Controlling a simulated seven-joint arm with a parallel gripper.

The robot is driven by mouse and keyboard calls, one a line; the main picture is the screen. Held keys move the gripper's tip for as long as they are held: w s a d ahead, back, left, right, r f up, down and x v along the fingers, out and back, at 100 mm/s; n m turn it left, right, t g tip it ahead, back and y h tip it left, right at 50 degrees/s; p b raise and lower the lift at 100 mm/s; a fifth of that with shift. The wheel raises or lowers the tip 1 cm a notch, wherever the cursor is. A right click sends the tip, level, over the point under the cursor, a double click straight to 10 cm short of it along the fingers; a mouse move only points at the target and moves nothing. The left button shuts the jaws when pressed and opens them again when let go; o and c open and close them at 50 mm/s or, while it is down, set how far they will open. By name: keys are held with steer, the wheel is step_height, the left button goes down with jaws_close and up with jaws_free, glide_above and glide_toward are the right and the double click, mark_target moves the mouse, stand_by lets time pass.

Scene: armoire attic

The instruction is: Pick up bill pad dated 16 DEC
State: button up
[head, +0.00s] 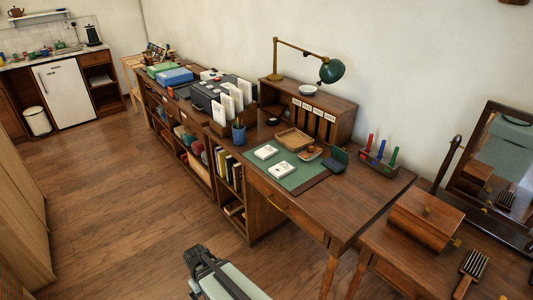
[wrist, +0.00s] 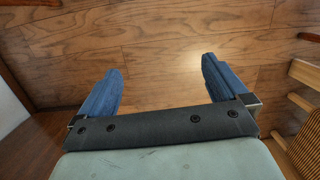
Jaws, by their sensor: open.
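Two small white pads lie flat on the green desk mat (head: 312,183) in the head view. One pad (head: 266,152) is farther back and to the left; the other pad (head: 281,169) is nearer and to the right. Their print is too small to read, so I cannot tell which bears 16 DEC. My gripper (wrist: 160,75) is open and empty in the wrist view, its two blue fingers apart above the wooden floor. In the head view it is at the bottom, in front of the desk and well apart from the pads.
A wooden box (head: 424,221) stands at right. The floor (head: 120,200) at left is clear.

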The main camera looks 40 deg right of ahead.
steer(key=w+d+r+n+t, duration=0.1)
steer(key=w+d+r+n, duration=0.1)
steer(key=w+d+r, duration=0.5)
steer(key=w+d+r+n, duration=0.3)
steer(key=w+d, duration=0.2)
steer(key=w, duration=0.5)
steer(key=w+d+r+n+t, duration=0.1)
steer(key=w+d+r+n, duration=0.1)
steer(key=w+d+r, duration=0.5)
steer(key=w+d+r+n, duration=0.35)
steer(key=d+r, duration=0.25)
steer(key=d, duration=0.6)
steer(key=w+d+r+n, duration=0.35)
steer(key=d+r, duration=0.35)
steer(key=d, duration=0.4)
steer(key=w+d+r+n, duration=0.35)
steer(key=d+r, duration=0.25)
steer(key=d, duration=0.6)
glide_above(267, 150)
steer(key=shift+n, duration=0.45)
steer(key=f, duration=0.8)
steer(key=shift+w+f, duration=0.15)
steer(key=shift+w, duration=0.1)
steer(key=shift+s+a+f, duration=0.1)
steer(key=shift+s+f, duration=0.05)
steer(key=shift+f, duration=1.2)
steer(key=shift+s+a+f, duration=0.1)
steer(key=shift+s+f, duration=0.05)
steer(key=shift+f, duration=1.2)
steer(key=c, duration=1.1)
